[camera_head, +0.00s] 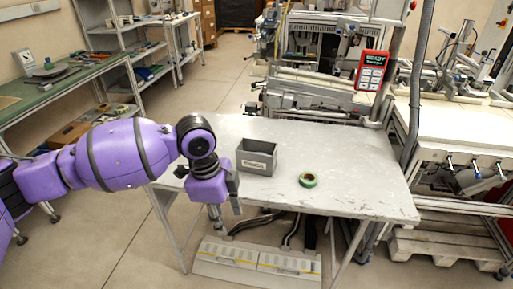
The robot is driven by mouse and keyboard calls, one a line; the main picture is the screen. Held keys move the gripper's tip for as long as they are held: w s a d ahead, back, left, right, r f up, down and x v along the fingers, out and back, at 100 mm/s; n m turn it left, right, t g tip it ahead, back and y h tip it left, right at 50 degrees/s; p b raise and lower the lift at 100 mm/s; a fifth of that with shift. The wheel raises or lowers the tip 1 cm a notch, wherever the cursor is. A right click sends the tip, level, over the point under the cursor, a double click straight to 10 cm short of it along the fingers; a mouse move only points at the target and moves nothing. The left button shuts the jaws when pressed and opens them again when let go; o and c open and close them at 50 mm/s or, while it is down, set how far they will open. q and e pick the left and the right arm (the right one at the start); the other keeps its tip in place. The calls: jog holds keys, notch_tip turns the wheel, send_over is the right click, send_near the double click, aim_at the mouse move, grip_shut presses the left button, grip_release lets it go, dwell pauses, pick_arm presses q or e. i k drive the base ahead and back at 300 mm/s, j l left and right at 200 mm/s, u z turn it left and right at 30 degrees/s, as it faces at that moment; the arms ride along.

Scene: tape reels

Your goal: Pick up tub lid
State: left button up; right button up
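My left gripper (234,192) is at the near left part of the grey table (340,160). Only a grey finger part shows beside the purple wrist, so I cannot tell whether it is open or shut. A grey open-topped bin (257,165) with a white label stands just right of and behind the gripper, apart from it. A green tape reel (308,180) lies flat to the right of the bin. I cannot make out a tub lid; the arm hides part of the table's left side. My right gripper is not in view.
The table's right half is clear. A grey post (418,80) and a white workbench (460,130) are at the right. A green-topped bench (60,88) is at the left.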

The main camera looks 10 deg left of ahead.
aim_at(248, 160)
jog(key=i, duration=1.5)
